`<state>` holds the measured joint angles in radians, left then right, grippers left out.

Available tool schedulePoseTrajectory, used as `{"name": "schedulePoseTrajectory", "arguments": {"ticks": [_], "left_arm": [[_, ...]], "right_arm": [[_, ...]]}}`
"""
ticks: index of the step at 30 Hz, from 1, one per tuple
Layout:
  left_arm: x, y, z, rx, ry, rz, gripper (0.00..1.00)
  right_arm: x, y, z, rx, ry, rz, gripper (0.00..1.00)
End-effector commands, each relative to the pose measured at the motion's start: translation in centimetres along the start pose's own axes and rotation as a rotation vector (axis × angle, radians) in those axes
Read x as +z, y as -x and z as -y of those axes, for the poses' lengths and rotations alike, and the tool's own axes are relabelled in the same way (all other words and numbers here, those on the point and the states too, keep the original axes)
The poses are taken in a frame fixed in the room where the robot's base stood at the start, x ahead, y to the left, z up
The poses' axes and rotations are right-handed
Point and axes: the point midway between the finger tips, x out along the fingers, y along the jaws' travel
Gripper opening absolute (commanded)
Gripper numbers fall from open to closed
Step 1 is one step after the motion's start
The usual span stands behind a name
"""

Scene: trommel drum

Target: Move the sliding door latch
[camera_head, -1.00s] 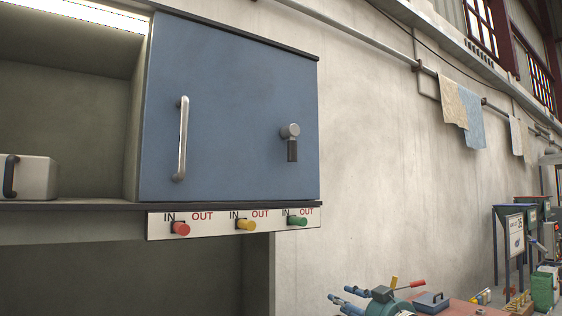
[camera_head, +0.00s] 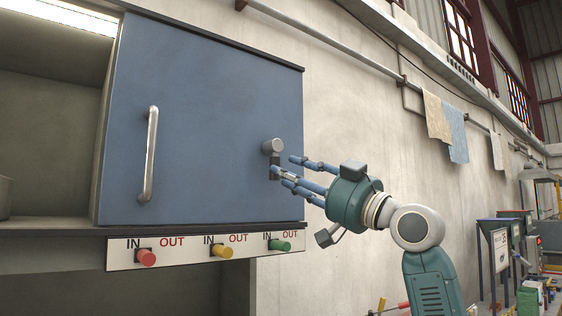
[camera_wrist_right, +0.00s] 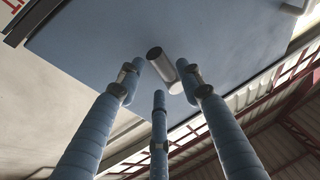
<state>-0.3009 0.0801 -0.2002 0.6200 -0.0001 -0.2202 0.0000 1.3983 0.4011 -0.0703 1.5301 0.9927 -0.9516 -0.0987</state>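The latch (camera_head: 271,146) is a grey round knob with a short dark handle hanging down, on the right side of the blue door (camera_head: 205,115). My right gripper (camera_head: 282,170) has come in from the right, its blue fingers spread at the dark handle, just below the knob. In the right wrist view the latch's grey cylinder (camera_wrist_right: 163,68) shows between the tips of the outer fingers of the right gripper (camera_wrist_right: 159,76), with a third finger below. The fingers look open; I cannot tell whether any touches the latch. My left gripper is out of view.
A vertical metal bar handle (camera_head: 149,155) is on the door's left side. A panel (camera_head: 195,246) below has red, yellow and green IN/OUT knobs. An open shelf (camera_head: 48,150) lies to the left.

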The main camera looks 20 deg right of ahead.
Motion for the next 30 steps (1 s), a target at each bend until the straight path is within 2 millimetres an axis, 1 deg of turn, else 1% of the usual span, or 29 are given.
{"name": "schedulePoseTrajectory", "arguments": {"ticks": [1, 6, 10, 17, 20, 21, 23, 30], "left_arm": [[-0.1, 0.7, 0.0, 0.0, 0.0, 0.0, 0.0], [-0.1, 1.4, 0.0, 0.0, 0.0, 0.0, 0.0], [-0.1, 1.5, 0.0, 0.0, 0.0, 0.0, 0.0], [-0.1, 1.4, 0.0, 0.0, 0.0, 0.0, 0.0], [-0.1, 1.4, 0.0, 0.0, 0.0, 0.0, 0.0], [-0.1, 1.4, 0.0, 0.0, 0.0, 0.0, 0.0], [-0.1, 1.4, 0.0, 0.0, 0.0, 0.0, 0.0], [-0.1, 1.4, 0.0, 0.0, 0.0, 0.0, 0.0]], "right_arm": [[-0.3, -1.0, 0.1, -0.002, -0.002, 0.002, 0.37], [-0.1, -2.7, 0.1, -0.001, 0.0, 0.001, 0.37], [0.0, -3.2, 0.0, 0.001, 0.001, 0.0, 0.37], [0.1, -3.2, 0.0, 0.001, 0.001, 0.0, 0.37], [0.1, -3.2, 0.0, 0.001, 0.001, 0.0, 0.19], [0.1, -3.2, 0.0, 0.001, 0.001, 0.0, 0.11], [0.1, -3.1, 0.0, 0.001, 0.001, 0.0, 0.0], [0.1, -3.1, 0.1, 0.002, -0.004, -0.001, 0.0]]}}
